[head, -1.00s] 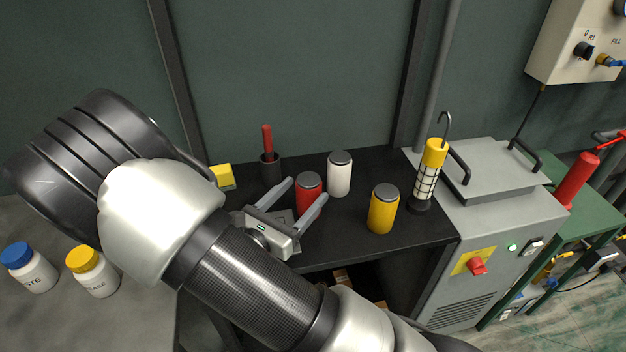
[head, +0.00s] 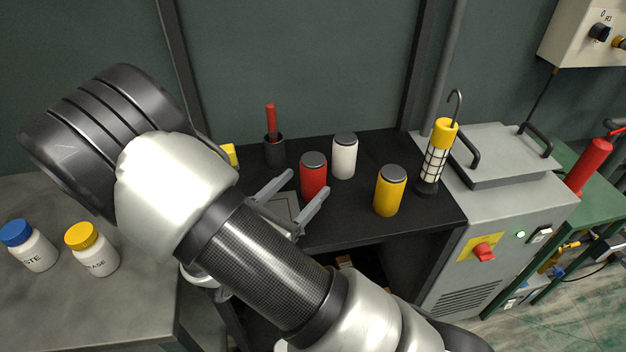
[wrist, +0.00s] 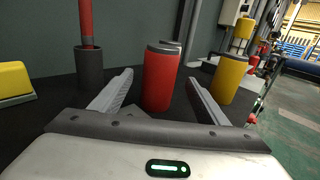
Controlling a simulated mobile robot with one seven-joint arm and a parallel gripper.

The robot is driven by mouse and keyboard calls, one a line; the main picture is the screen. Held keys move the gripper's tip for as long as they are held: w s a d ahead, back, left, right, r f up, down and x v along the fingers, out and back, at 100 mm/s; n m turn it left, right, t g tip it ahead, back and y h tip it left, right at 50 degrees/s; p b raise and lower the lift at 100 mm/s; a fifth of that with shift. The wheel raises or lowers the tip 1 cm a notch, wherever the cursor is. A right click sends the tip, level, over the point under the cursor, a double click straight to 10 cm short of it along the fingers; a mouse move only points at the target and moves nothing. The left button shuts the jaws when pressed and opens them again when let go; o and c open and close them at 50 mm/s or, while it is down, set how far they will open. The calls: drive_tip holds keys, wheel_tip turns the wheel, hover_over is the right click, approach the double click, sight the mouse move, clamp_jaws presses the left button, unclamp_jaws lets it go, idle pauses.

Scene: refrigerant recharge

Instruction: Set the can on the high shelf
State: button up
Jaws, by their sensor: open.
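Three cans with dark grey lids stand upright on the black bench top (head: 350,225): a red can (head: 313,176), a white can (head: 344,158) behind it and a yellow can (head: 390,190) to the right. My gripper (head: 308,182) is open and empty, low over the bench, its fingers pointing at the red can. In the wrist view the red can (wrist: 160,80) stands in line with the gap between my fingers, with space on both sides. The white can is mostly hidden behind it there. I cannot make out a high shelf in either view.
A dark cup (head: 274,151) with a red-handled tool and a yellow block (head: 229,155) stand left of the cans. A caged work lamp (head: 436,160) stands right. A grey machine (head: 500,220) adjoins the bench. Two white bottles (head: 92,250) stand on the left table.

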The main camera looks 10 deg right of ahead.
sight(323, 164)
drive_tip(key=b+x, duration=0.1)
drive_tip(key=x, duration=0.8)
drive_tip(key=shift+r+b, duration=0.15)
drive_tip(key=shift+b, duration=0.2)
drive_tip(key=shift+c, duration=0.3)
drive_tip(key=c, duration=1.4)
